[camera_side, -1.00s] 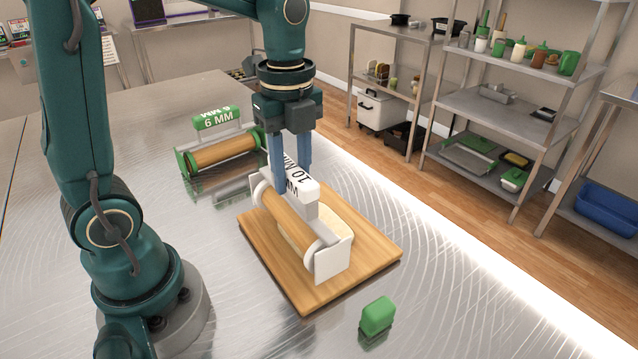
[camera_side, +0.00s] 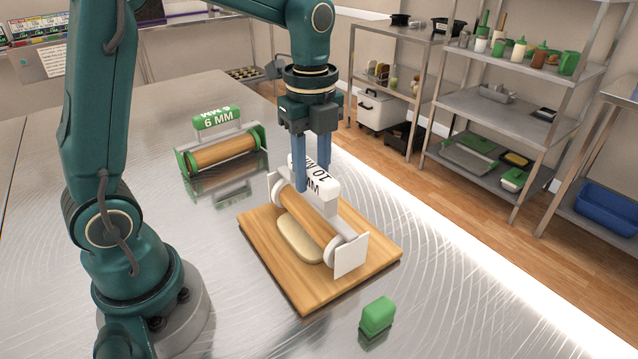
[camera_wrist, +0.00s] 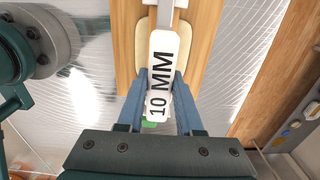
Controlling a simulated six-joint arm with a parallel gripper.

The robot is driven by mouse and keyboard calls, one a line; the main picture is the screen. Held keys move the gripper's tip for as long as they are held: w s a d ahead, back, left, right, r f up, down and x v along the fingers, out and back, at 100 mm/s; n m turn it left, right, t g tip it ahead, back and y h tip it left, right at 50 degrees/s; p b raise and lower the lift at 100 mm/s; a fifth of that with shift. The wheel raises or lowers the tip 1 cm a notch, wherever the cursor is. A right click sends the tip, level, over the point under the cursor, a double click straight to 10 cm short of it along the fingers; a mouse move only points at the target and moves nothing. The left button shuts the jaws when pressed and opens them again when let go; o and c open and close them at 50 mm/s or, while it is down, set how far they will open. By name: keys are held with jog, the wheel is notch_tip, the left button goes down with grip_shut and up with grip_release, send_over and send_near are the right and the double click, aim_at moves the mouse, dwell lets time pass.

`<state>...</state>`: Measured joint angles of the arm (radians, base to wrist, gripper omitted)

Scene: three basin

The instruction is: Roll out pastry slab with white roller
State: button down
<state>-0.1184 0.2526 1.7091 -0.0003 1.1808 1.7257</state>
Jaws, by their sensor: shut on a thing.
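The white roller (camera_side: 311,216), with a wooden barrel between white end plates, stands over the pastry slab on the wooden board (camera_side: 262,237). My gripper (camera_side: 312,180) is shut on its white handle marked 10 MM, which also shows between my fingers in the wrist view (camera_wrist: 161,75). The pale pastry slab (camera_side: 297,240) shows at the roller's left side in the side view and on both sides of the handle in the wrist view (camera_wrist: 143,45). The roller hides part of the slab. I cannot tell whether the barrel touches it.
A green roller marked 6 MM (camera_side: 222,152) stands on the metal table at the back left. A green block (camera_side: 377,315) sits on the table near the board's front corner. Bare table lies left of the board. Shelves (camera_side: 510,110) stand beyond the table.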

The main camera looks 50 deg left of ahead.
jog(key=shift+w, duration=0.55)
jog(key=shift+w, duration=0.1)
jog(key=w, duration=0.2)
jog(key=shift+w, duration=0.4)
jog(key=shift+f, duration=0.1)
dwell(0.6)
jog(key=shift+s, duration=2.25)
jog(key=shift+s, duration=0.1)
jog(key=s, duration=0.3)
jog(key=shift+a, duration=0.1)
